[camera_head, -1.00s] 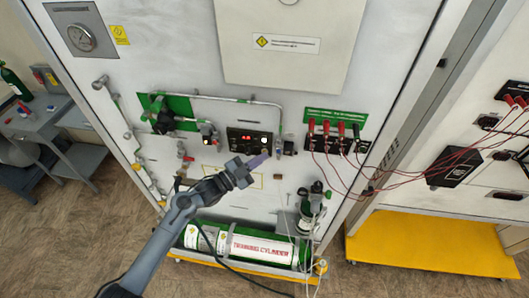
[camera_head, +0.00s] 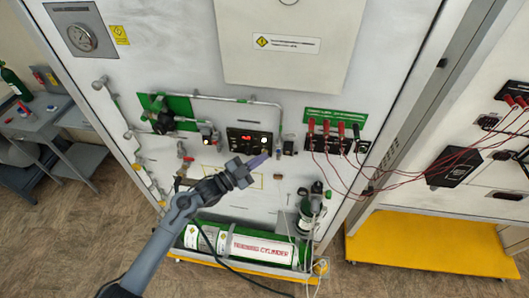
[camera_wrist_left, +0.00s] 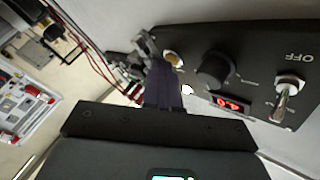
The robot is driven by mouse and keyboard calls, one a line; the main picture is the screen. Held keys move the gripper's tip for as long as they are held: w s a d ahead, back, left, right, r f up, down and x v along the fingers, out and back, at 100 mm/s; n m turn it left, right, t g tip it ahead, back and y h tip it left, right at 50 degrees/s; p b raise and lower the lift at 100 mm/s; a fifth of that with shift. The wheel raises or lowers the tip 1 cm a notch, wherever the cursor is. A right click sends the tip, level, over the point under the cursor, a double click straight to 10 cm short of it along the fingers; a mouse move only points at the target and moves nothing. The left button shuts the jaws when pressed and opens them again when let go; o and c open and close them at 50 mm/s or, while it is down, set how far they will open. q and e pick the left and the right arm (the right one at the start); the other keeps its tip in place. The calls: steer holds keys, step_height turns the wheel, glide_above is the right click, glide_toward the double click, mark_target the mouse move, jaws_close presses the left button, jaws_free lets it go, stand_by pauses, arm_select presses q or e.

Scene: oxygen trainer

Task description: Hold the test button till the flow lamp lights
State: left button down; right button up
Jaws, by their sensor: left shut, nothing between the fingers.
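The black control panel (camera_head: 240,150) is on the white wall panel. In the left wrist view it carries a red display (camera_wrist_left: 231,104), a black knob (camera_wrist_left: 214,68), a toggle switch (camera_wrist_left: 287,92) and a pale round button (camera_wrist_left: 174,60). My left gripper (camera_head: 264,160) is shut and empty, its fingers in front of the panel's lower right. In the wrist view its fingertips (camera_wrist_left: 158,66) are close beside the pale button; I cannot tell whether they touch it. A bright white spot (camera_wrist_left: 187,89), like a lit lamp, shows beside the fingers. My right gripper is not in view.
Red plugs and leads (camera_head: 327,130) are right of the panel. A green valve plate (camera_head: 178,105) and piping are to the left. A training cylinder (camera_head: 262,246) lies below. A yellow-based cabinet (camera_head: 430,240) stands at the right.

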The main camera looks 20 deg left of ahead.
arm_select(q)
steer(key=shift+s, duration=0.15)
stand_by(0.4)
steer(key=shift+s+d+p, duration=0.15)
steer(key=shift+s+p, duration=0.45)
steer(key=shift+s, duration=0.05)
steer(key=s+p, duration=0.2)
steer(key=s, duration=0.1)
steer(key=s+p, duration=0.1)
steer(key=s, duration=0.1)
steer(key=shift+d, duration=0.4)
stand_by(0.3)
